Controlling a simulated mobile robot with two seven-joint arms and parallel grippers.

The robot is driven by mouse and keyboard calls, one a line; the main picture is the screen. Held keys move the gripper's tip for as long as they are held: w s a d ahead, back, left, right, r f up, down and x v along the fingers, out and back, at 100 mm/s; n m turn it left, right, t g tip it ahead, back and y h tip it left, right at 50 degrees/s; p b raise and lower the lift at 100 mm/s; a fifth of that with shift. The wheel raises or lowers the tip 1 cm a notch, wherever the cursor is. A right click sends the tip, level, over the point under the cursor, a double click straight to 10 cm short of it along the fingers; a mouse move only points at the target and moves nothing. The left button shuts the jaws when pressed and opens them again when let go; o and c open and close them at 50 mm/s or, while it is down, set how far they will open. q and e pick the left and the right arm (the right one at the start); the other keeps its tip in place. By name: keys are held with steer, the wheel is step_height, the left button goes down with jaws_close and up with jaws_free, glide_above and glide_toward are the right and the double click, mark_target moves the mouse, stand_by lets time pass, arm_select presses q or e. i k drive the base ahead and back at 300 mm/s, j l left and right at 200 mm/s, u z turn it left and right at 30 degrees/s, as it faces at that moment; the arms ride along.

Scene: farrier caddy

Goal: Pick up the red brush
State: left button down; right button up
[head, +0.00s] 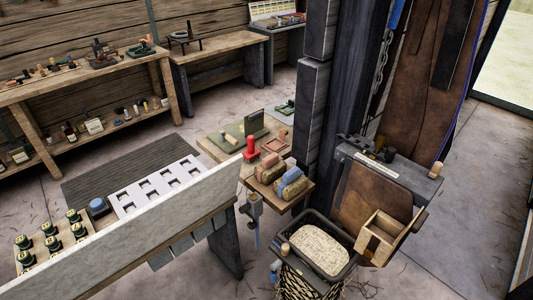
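A small wooden table (218,150) stands left of the dark post. Near its front right corner lie several brush-like blocks with tan, bristly sides. One has a dull red or pinkish top (270,161) and looks like the red brush. A block with a blue top (291,186) lies in front of it and to the right. A bright red upright object (250,150) stands just left of them; I cannot tell what it is. Neither of my grippers is in view, and nothing holds the brushes.
A dark post (308,110) rises close behind the brushes. A long grey board (120,235) crosses the front left. A black bin with a pale woven top (320,250) and a wooden box (378,238) stand at front right. Bare floor lies at far right.

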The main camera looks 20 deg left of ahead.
mark_target(252, 154)
steer(key=i+l, duration=0.1)
steer(key=l, duration=0.25)
steer(key=i+l, duration=0.1)
steer(key=l, duration=0.65)
steer(key=l+u, duration=0.15)
steer(key=u, duration=0.25)
steer(key=i+l+u, duration=0.1)
steer(key=u, duration=0.35)
steer(key=l+u, duration=0.2)
steer(key=u, duration=0.2)
